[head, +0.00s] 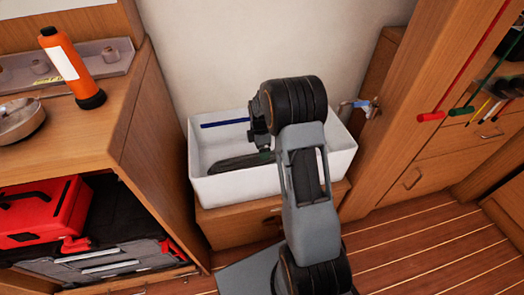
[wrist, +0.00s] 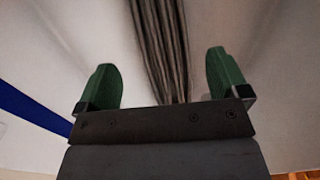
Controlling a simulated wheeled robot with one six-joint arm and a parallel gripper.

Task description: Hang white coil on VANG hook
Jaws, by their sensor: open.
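My gripper (head: 262,150) is low inside a white open bin (head: 240,186), partly hidden behind my own arm. In the wrist view its two green fingers (wrist: 165,78) stand wide apart with nothing pinched between them. A dark grey bundle of strands (head: 238,163) lies on the bin floor beside the gripper. A grey ribbed bundle (wrist: 163,40) also shows in the wrist view, beyond and between the fingertips. I cannot tell whether it is the white coil. No clearly white coil and no hook marked VANG shows.
A blue bar (head: 225,123) lies along the bin's back left; its blue also shows in the wrist view (wrist: 30,105). A wooden cabinet with an orange flashlight (head: 70,65) and a red case (head: 45,212) stands left. Red (head: 431,116) and green (head: 461,111) handles are at right.

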